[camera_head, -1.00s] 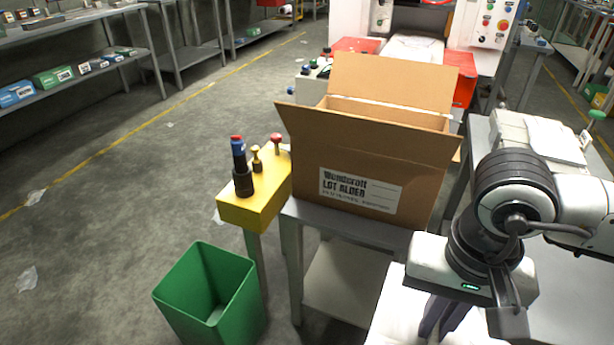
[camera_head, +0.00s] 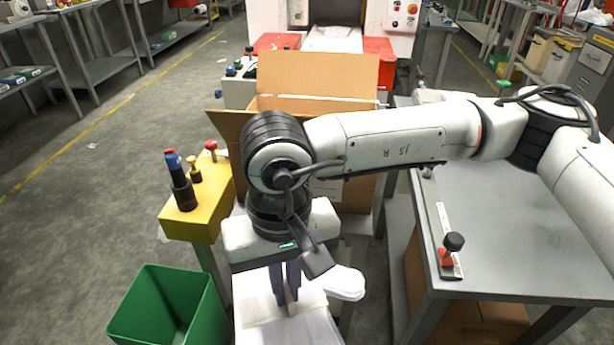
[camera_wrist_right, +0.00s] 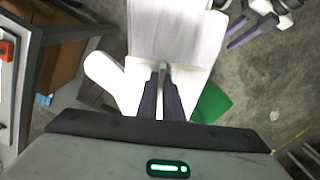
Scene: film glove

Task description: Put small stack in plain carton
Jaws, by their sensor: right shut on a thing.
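My right gripper (camera_head: 290,292) points down and is shut on white, thin, flat material, which I take as the small stack (camera_head: 345,283). It has a rounded thumb-like lobe, also clear in the right wrist view (camera_wrist_right: 103,72). The fingers (camera_wrist_right: 164,80) hide the gripped part. More flat white material (camera_wrist_right: 168,30) lies beside it. An open brown carton (camera_head: 318,75) stands beyond the gripper, flaps spread; my right arm hides much of its front and its printed label. My left gripper (camera_wrist_right: 255,25) seems to show at the wrist view's top right corner.
A yellow stand (camera_head: 190,223) with coloured knobs is left of the carton, with a green bin (camera_head: 165,305) in front. A grey table (camera_head: 510,230) with a black-knobbed clamp (camera_head: 452,255) is at right. Another brown carton (camera_head: 475,318) sits beneath it.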

